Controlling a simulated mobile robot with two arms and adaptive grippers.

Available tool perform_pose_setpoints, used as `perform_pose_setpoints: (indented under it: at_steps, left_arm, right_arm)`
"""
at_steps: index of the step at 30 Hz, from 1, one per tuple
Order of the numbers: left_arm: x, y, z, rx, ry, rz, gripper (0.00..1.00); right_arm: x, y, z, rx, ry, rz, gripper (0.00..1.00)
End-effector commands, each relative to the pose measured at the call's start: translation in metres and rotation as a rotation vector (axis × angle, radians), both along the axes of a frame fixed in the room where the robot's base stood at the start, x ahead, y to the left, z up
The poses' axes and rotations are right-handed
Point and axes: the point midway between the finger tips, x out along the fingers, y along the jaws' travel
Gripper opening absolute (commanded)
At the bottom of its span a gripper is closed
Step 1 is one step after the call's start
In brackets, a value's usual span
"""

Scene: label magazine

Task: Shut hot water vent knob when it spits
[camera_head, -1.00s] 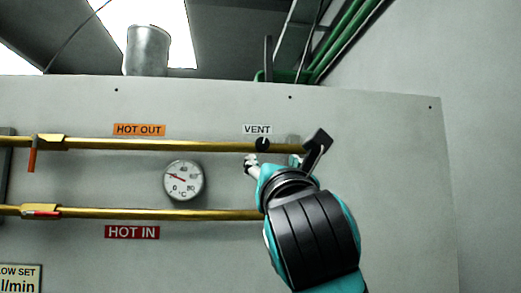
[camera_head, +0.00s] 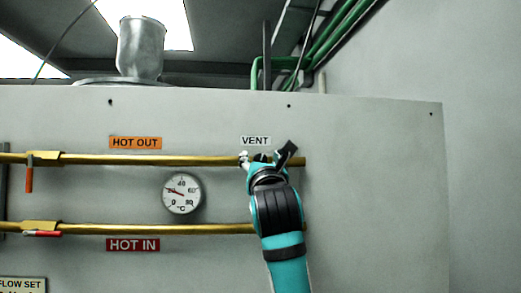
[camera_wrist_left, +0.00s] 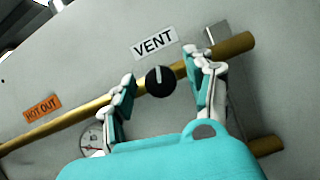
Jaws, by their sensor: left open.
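The black vent knob (camera_wrist_left: 160,81) sits below the VENT label (camera_wrist_left: 154,43), on the brass hot-out pipe (camera_wrist_left: 69,125). A white mark on the knob points roughly up. My left gripper (camera_wrist_left: 160,70) is open, with one finger on each side of the knob and visible gaps between. In the head view my left gripper (camera_head: 260,158) covers most of the knob below the VENT label (camera_head: 255,141). I see no water or steam at the knob. My right gripper is not in view.
A round dial thermometer (camera_head: 182,193) hangs left of my arm. The brass hot-in pipe (camera_head: 150,230) runs lower. A red-handled valve (camera_head: 29,178) is on the upper pipe at far left, another (camera_head: 42,233) on the lower. The panel (camera_head: 375,190) is bare at right.

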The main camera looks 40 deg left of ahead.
Motion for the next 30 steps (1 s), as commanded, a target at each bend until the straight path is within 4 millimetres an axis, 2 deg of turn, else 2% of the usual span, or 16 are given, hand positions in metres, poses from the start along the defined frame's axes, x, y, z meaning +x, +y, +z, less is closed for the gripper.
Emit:
perform_pose_setpoints:
  at_steps: [11, 23, 26, 30]
  left_arm:
    - [0.004, 0.004, 0.002, 0.001, -0.001, 0.0, 0.55]
    - [0.004, 0.004, 0.002, 0.001, -0.001, 0.0, 0.02]
    - [0.004, 0.004, 0.001, -0.002, -0.002, 0.0, 0.0]
    - [0.004, 0.003, -0.003, -0.051, -0.061, -0.003, 0.0]
  right_arm:
    - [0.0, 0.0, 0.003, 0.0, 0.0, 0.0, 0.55]
    - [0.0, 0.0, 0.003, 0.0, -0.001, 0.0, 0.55]
    - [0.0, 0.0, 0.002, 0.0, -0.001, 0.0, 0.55]
    - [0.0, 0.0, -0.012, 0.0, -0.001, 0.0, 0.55]
